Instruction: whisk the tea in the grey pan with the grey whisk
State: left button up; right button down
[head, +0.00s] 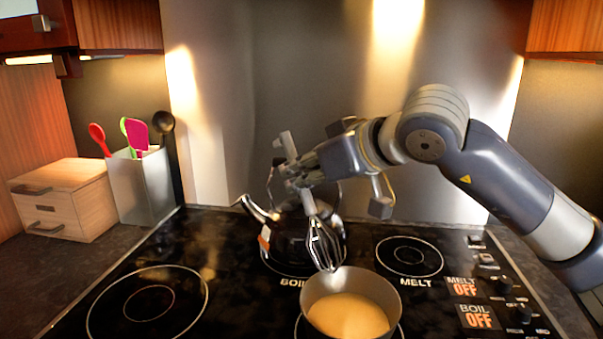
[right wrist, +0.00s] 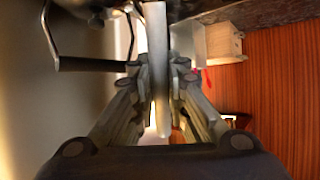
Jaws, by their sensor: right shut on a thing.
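The grey pan (head: 351,283) stands on the front part of the cooktop and holds light brown tea (head: 348,315). The grey whisk (head: 325,246) hangs with its wires down, just above the pan's back rim. My right gripper (head: 293,175) is shut on the whisk's handle, which shows between the fingers in the right wrist view (right wrist: 157,70). The wires look clear of the tea. My left gripper is not in view.
A shiny kettle (head: 285,222) stands on the burner behind the pan. A utensil holder (head: 142,185) and a wooden drawer box (head: 63,198) stand at the left. Control knobs (head: 505,285) line the right side. The front-left burner (head: 148,302) is empty.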

aim_at(295, 152)
jog(key=shift+r, duration=0.1)
jog(key=shift+r+p, duration=1.45)
jog(key=shift+r, duration=0.5)
